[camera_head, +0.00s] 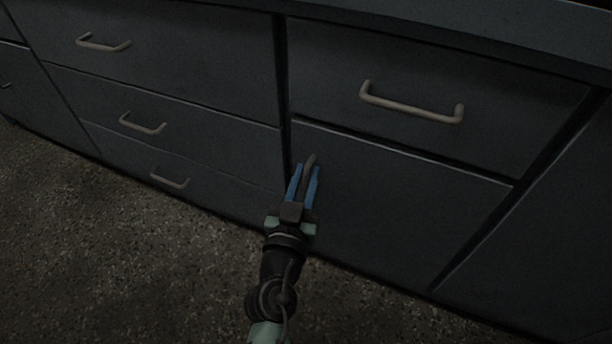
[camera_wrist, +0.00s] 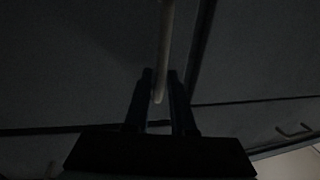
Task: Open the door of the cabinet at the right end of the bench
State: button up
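The dark cabinet door (camera_head: 400,200) is below a drawer in the right part of the bench and looks closed. Its upright bar handle (camera_head: 309,160) is near its upper left edge. It also shows in the wrist view as a pale vertical bar (camera_wrist: 165,40). My gripper (camera_head: 304,170), with blue fingers, has one finger on each side of the handle. In the wrist view my gripper (camera_wrist: 160,76) has the handle's lower part between its fingers, with narrow gaps seeming to remain. Contact is hard to judge in the dim light.
A drawer with a horizontal handle (camera_head: 411,104) is above the door. Several closed drawers with handles (camera_head: 142,124) are to the left. Another dark panel (camera_head: 550,240) lies right of the door. The speckled floor (camera_head: 120,240) in front is clear apart from my arm.

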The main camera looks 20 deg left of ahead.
grip_shut()
dwell(1.2)
